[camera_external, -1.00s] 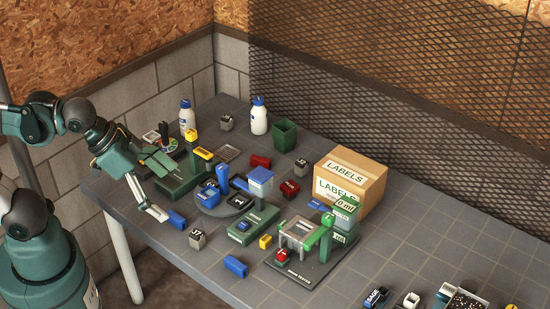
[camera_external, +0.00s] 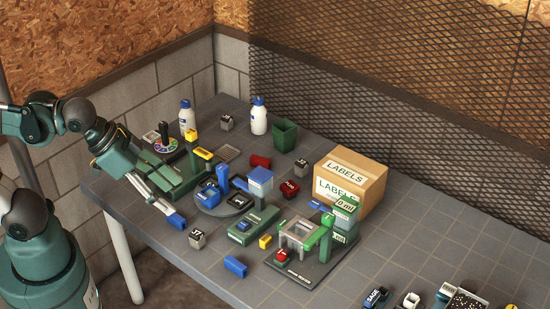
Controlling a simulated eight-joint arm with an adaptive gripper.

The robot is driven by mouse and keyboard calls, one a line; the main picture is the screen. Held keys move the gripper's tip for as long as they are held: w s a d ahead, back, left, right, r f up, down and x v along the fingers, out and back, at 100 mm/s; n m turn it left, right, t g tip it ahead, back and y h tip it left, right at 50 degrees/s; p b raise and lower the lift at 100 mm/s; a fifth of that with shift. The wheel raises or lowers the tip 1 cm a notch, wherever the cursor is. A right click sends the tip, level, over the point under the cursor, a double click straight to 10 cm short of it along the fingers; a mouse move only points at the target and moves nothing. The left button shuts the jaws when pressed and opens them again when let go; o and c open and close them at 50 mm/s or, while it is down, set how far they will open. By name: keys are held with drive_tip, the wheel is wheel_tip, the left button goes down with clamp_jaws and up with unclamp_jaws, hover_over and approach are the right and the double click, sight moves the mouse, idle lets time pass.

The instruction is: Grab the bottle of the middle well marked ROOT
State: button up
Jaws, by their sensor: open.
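My gripper (camera_external: 168,208) reaches down at the left front edge of the table. Its jaws are open, with the fingertips right at a small blue block-like bottle (camera_external: 177,222) lying on the table. I cannot tell whether they touch it or sit around it. A grey round stand (camera_external: 207,210) holds blue and dark items just to the right. A long green holder (camera_external: 252,231) lies in front of it, with a blue item in it. The ROOT marking is too small to read here, so I cannot tell which well or bottle bears it.
A grey cube (camera_external: 197,239) and another blue block (camera_external: 235,266) lie near the front edge. A green press-like device (camera_external: 326,245) stands right of centre, before the LABELS carton (camera_external: 350,178). White bottles (camera_external: 259,117) stand at the back. The table's right middle is clear.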

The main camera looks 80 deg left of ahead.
drive_tip(key=shift+w+a+r, duration=0.1)
drive_tip(key=w+a+r+n+g+y, duration=0.1)
drive_tip(key=w+a+r+n, duration=0.2)
drive_tip(key=w+a, duration=0.4)
drive_tip(key=w+a+r+n+g, duration=0.1)
drive_tip(key=w+a+r+n, duration=0.15)
drive_tip(key=w+a, duration=0.45)
drive_tip(key=w+a+n+g+y+p, duration=0.1)
drive_tip(key=w+a+n, duration=0.1)
drive_tip(key=w+a, duration=0.5)
drive_tip(key=w+a+n+g+p, duration=0.1)
drive_tip(key=w+a+n, duration=0.3)
drive_tip(key=a, duration=0.6)
drive_tip(key=n+g+p, duration=0.1)
drive_tip(key=n+g, duration=0.2)
drive_tip(key=n, duration=0.5)
approach(258, 96)
drive_tip(key=f, duration=0.7)
drive_tip(key=shift+w+a+f, duration=0.3)
drive_tip(key=shift+f, duration=0.1)
drive_tip(key=shift+s+a+f, duration=0.15)
drive_tip(key=shift+a+f, duration=0.15)
drive_tip(key=shift+a, duration=0.05)
